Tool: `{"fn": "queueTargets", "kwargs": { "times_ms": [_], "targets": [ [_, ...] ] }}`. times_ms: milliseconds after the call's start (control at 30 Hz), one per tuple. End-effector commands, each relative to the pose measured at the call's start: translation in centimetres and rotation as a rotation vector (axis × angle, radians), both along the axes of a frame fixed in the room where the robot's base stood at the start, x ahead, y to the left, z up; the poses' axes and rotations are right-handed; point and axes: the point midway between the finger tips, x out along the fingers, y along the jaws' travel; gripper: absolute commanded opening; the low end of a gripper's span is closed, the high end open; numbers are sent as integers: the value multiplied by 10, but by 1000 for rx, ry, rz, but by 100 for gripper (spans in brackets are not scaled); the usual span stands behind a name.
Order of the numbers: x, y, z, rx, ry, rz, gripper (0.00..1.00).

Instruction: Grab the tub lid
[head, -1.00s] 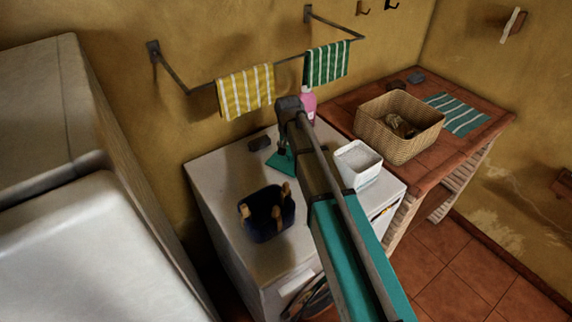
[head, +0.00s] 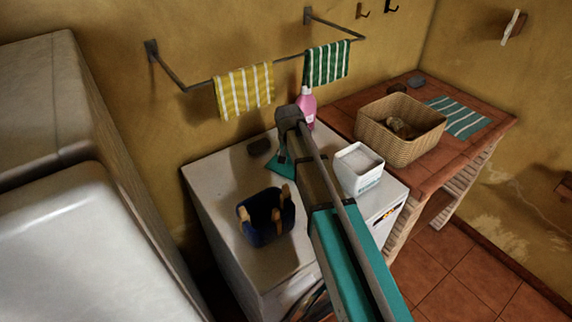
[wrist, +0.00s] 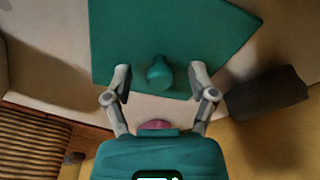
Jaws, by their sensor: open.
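The tub lid is a flat teal square with a round knob; in the wrist view the lid (wrist: 175,30) lies on the white machine top with its knob (wrist: 160,74) near the picture's middle. My gripper (wrist: 160,80) is open, one finger on each side of the knob with gaps, and holds nothing. In the head view only a part of the lid (head: 279,167) shows beside my arm, which hides the rest. A white square tub (head: 359,170), with white contents, stands to the right of my arm.
A dark blue basket with tan handles (head: 266,217) stands at the front left of the white machine (head: 225,235). A dark block (wrist: 267,93) lies close to the lid. A pink bottle (head: 306,108) stands behind my arm; a wicker basket (head: 400,150) is on the brick counter.

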Motion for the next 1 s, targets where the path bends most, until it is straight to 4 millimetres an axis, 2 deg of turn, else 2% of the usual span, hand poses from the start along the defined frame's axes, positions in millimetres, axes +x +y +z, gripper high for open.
{"fn": "queueTargets", "kwargs": {
  "times_ms": [67,100,400,467,500,1000],
  "targets": [
    [0,0,0,0,0,0,73],
    [0,0,0,0,0,0,69],
    [0,0,0,0,0,0,14],
    [0,0,0,0,0,1,3],
    [0,0,0,0,0,1,0],
    [0,1,4,0,0,1,0]
  ]
}}
